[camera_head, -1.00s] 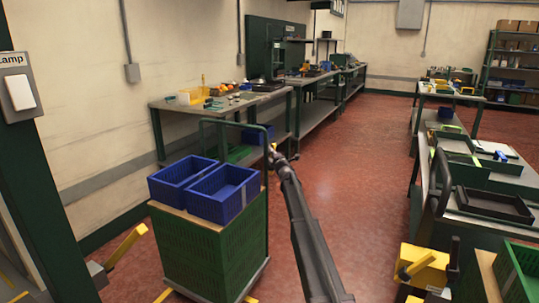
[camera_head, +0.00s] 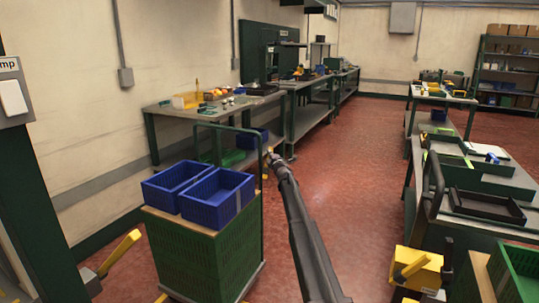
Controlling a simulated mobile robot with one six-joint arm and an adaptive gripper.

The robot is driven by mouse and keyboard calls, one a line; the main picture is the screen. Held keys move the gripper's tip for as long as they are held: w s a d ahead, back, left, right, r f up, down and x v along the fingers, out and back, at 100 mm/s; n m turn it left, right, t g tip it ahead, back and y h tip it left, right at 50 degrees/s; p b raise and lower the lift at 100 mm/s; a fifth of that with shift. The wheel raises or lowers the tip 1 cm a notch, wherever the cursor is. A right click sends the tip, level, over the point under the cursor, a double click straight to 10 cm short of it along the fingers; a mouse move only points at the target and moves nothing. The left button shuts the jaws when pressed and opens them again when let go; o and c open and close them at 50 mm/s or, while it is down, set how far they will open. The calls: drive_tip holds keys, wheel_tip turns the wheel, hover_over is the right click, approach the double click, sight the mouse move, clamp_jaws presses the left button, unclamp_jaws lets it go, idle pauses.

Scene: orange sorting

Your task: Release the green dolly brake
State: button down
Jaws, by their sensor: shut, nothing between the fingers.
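The green dolly (camera_head: 262,272) stands at the lower left, with a tall green tube handle (camera_head: 262,150) at its far side. It carries a stack of green crates (camera_head: 215,258) with two blue crates (camera_head: 205,212) on top. A small yellow piece (camera_head: 162,298) shows at the dolly's base, cut off by the bottom edge; I cannot tell if it is the brake. My gripper (camera_head: 268,156) is shut and empty at the end of my dark arm, in front of or beside the handle's right post. I cannot tell whether it touches the post.
A yellow lever (camera_head: 120,252) sticks up left of the dolly near the dark green post (camera_head: 45,200). Workbenches (camera_head: 175,112) line the left wall. A table with trays (camera_head: 470,220) and a yellow box (camera_head: 418,272) stand at right. The red floor (camera_head: 350,190) between is clear.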

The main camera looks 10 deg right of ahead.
drive_tip(key=shift+d, duration=0.1)
drive_tip(key=s+r+p, duration=0.5)
drive_tip(key=s, duration=0.7)
drive_tip(key=shift+r+p, duration=0.25)
drive_tip(key=shift+p, duration=0.05)
idle(0.3)
